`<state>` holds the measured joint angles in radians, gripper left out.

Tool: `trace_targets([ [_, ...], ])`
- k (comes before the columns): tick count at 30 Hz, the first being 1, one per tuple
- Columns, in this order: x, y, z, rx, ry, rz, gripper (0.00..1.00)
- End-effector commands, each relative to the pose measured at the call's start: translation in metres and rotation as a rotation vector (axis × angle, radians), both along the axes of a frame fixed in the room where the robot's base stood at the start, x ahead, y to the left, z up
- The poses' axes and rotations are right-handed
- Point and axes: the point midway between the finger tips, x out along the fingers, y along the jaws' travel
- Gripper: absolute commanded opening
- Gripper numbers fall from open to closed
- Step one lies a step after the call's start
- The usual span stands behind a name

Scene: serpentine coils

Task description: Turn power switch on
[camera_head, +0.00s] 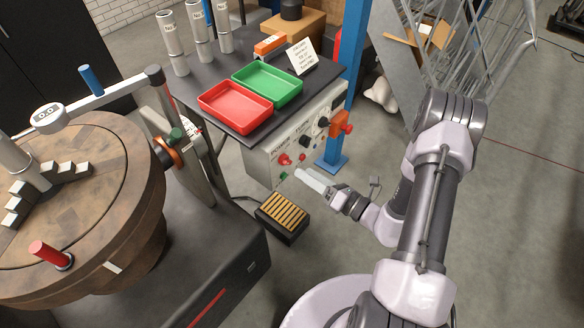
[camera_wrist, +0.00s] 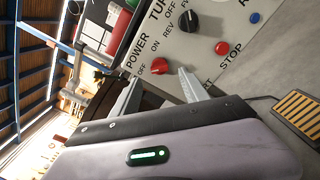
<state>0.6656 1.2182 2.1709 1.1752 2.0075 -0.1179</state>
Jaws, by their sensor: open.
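The power switch is a red knob (camera_wrist: 160,66) on the light control panel (camera_wrist: 205,22), under the word POWER with OFF and ON marks. It also shows as a red knob (camera_head: 285,159) in the head view, on the panel's lower left. I cannot tell for sure which mark it points to. My gripper (camera_head: 301,177) is just in front of the panel, below and right of the knob. In the wrist view my gripper (camera_wrist: 160,76) is open and empty, with the knob showing between its fingertips. I cannot tell whether they touch the panel.
A black knob (camera_wrist: 187,20) and a red STOP button (camera_wrist: 222,47) sit near the power switch. A foot pedal (camera_head: 283,215) lies on the floor below. A red tray (camera_head: 235,107) and a green tray (camera_head: 268,85) stand on the table above. A round wooden-topped machine is at left.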

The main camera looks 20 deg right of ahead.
Motion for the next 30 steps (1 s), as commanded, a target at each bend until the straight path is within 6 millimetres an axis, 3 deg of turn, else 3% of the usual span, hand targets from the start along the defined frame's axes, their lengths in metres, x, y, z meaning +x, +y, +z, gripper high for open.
trace_targets([
  [3,0.024,0.019,-0.003,-0.001,-0.002,0.006,0.53],
  [8,0.044,0.033,-0.001,-0.002,-0.002,0.002,0.53],
  [19,0.052,0.038,0.001,0.000,-0.001,0.001,0.53],
  [27,0.052,0.038,0.001,-0.001,-0.001,0.001,0.02],
  [30,0.051,0.038,0.001,-0.001,-0.001,0.001,0.00],
])
